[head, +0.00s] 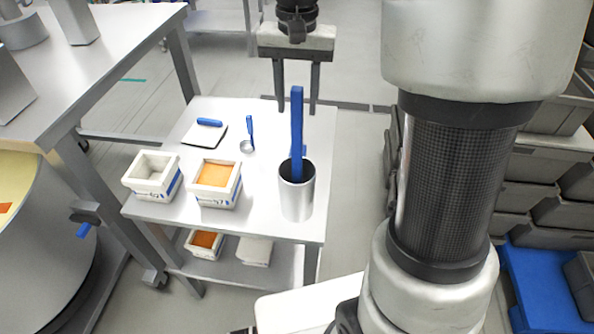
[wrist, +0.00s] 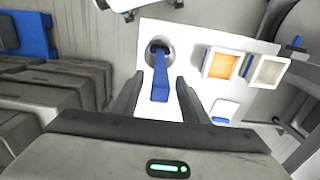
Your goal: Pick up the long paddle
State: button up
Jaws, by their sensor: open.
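The long paddle is blue (head: 297,125) and stands upright in a grey metal cylinder (head: 297,199) at the right side of a small cart (head: 262,223). Its lower end is hidden inside the cylinder. My gripper (head: 296,108) is open and empty, with its fingers pointing down near the paddle's upper end. In the wrist view, the paddle (wrist: 160,85) rises toward the camera between my open fingers (wrist: 158,88), with a gap on each side; the cylinder (wrist: 150,53) shows beyond it.
On the cart are a white tub with orange contents (head: 216,183), a pale-filled tub (head: 153,174), a scraper (head: 207,130) and a small blue-handled scoop (head: 249,132). A steel table (head: 95,60) stands left. Grey crates (head: 540,150) stand right.

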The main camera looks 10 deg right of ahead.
jog(key=c, duration=1)
grip_shut()
jog(key=shift+r, duration=0.15)
